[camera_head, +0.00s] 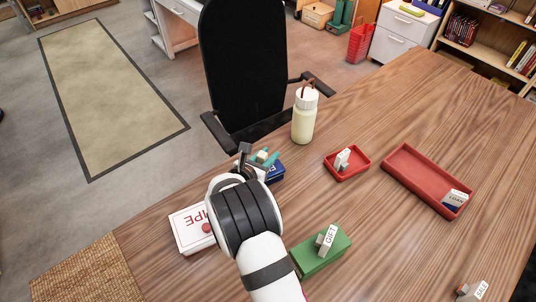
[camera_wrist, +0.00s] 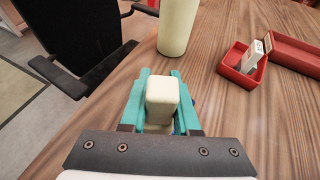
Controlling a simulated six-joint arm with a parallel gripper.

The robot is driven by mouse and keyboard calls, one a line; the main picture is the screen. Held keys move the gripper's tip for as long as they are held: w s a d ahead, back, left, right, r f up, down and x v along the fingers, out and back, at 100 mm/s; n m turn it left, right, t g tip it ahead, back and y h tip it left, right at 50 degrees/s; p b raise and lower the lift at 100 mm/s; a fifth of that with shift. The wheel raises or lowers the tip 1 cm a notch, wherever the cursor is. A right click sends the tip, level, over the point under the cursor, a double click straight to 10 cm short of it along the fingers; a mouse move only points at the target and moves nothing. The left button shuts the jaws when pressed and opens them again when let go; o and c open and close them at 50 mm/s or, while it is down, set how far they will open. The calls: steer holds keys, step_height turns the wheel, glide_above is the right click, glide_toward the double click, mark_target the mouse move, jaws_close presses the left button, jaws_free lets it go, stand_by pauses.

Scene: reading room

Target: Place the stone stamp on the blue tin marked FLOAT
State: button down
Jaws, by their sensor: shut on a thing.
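My gripper (camera_wrist: 161,97) has teal fingers closed on a cream, block-shaped stone stamp (camera_wrist: 162,95), one finger on each side. In the head view the stamp (camera_head: 262,156) shows as a small pale top between the fingers, upright as far as I can see. The blue tin (camera_head: 276,173) is just below and beside the fingers, mostly hidden by my arm; only part of its pale lettering shows. In the wrist view only slivers of blue show beside the fingers. I cannot tell whether the stamp touches the tin.
A white tin (camera_head: 190,230) is left of my wrist, and a green tin (camera_head: 322,252) with a GIFT block is to the right. A cream bottle (camera_head: 304,117) stands behind. A small red tray (camera_head: 347,172) and a long red tray (camera_head: 418,172) hold labelled blocks. Bare wood lies between.

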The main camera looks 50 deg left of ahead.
steer(key=shift+f, duration=0.1)
steer(key=c, duration=0.6)
jaws_free()
steer(key=shift+c, duration=0.2)
